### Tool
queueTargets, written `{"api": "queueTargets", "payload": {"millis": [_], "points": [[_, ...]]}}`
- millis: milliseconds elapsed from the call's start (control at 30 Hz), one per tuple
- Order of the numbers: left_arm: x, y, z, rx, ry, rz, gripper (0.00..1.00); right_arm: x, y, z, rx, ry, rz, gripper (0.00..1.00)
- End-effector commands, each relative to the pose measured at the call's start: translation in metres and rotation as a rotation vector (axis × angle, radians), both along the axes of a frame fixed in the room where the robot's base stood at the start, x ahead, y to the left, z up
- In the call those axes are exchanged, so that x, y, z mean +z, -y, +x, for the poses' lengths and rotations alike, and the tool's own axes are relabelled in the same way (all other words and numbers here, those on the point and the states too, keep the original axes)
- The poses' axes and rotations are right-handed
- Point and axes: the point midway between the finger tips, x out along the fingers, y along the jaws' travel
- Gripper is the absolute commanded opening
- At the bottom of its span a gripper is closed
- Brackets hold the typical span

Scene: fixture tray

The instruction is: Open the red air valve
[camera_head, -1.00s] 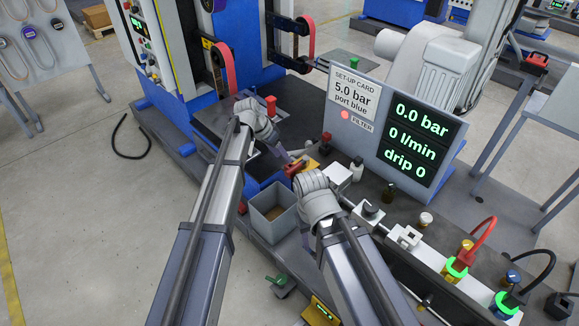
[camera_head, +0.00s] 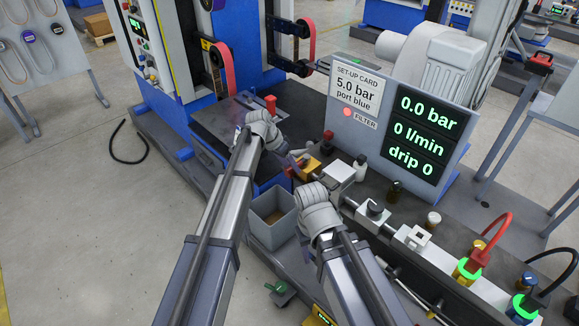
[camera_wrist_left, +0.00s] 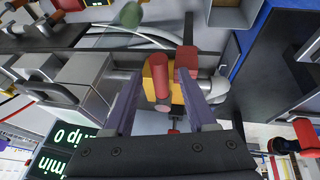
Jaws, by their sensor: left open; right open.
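The red air valve shows in the left wrist view as a yellow block (camera_wrist_left: 158,72) with a red handle (camera_wrist_left: 187,62) and a red round part in front. In the head view its yellow body (camera_head: 309,170) sits on the pipe line, partly covered by my left gripper. My left gripper (camera_head: 299,160) is open at the valve. Its two fingers (camera_wrist_left: 160,92) in the left wrist view stand on either side of the valve, with the red handle near one fingertip. I cannot tell whether they touch. My right gripper (camera_head: 306,244) is open, low beside the grey bin, mostly hidden behind its wrist.
The grey bin (camera_head: 262,229) stands in front of the valve. A display panel (camera_head: 428,115) reads 0.0 bar, 0 l/min and drip 0; its set-up card (camera_head: 362,87) reads 5.0 bar, port blue.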

Motion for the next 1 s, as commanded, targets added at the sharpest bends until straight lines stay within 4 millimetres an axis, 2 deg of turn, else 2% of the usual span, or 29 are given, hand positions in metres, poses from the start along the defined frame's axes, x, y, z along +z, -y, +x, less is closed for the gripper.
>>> {"api": "queueTargets", "payload": {"millis": [67,500,1000], "points": [[0.0002,-0.0001,0.0000,0.000,0.000,0.000,0.50,0.0002,0.0000,0.0000,0.000,0.000,0.000,0.50],[0.0001,-0.0003,0.0000,0.000,0.000,0.000,0.01,0.0001,0.0000,0.0000,0.000,0.000,0.000,0.50],[0.0000,-0.0004,-0.0001,0.000,0.000,0.000,0.00,0.0001,0.0000,0.0000,0.000,0.000,0.000,0.50]]}}
